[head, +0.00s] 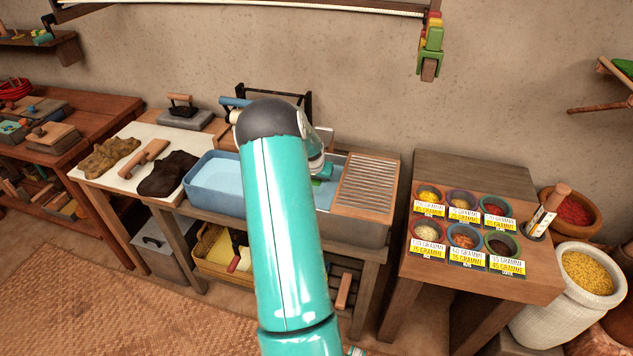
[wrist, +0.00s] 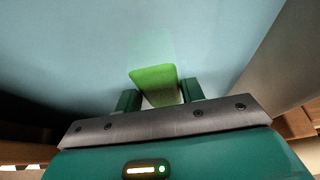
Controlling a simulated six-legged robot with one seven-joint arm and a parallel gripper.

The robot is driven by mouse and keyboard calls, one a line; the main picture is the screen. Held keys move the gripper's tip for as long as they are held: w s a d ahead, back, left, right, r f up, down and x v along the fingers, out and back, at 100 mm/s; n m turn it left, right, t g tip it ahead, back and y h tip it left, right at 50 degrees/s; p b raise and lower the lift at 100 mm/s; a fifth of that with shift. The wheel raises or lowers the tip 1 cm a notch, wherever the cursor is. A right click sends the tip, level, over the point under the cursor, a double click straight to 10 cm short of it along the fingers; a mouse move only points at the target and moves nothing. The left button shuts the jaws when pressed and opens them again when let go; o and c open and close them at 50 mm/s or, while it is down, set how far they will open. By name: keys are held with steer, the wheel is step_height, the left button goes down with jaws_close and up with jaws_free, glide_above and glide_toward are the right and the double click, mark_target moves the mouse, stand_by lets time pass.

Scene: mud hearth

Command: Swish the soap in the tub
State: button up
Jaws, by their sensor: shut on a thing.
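My gripper (wrist: 160,94) is shut on a green soap bar (wrist: 153,80), with one dark green finger on each side of it. In the wrist view a paler green patch continues beyond the bar's far end, as if part of it lies under the water. In the head view my gripper (head: 326,171) is low over the right-hand water basin (head: 375,233), and a bit of green soap (head: 316,183) shows below it. My arm hides much of this basin. A separate blue tub (head: 205,197) of water stands to the left.
A slatted wooden rack (head: 368,185) covers the basin's right end. A side table (head: 480,165) with several labelled bowls stands at right. A dark rail rises behind.

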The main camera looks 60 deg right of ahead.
mark_target(314, 189)
steer(key=a, duration=0.3)
steer(key=s+a, duration=0.1)
steer(key=a, duration=0.5)
steer(key=shift+s+a, duration=0.15)
steer(key=shift+s, duration=0.1)
steer(key=d, duration=0.3)
steer(key=w+d, duration=0.1)
steer(key=d, duration=0.6)
steer(key=shift+w, duration=0.3)
steer(key=shift+s+a, duration=0.2)
steer(key=shift+a, duration=1.1)
steer(key=shift+s+a, duration=0.2)
steer(key=shift+a, duration=1.05)
step_height(314, 189, up, 17)
steer(key=shift+s, duration=0.1)
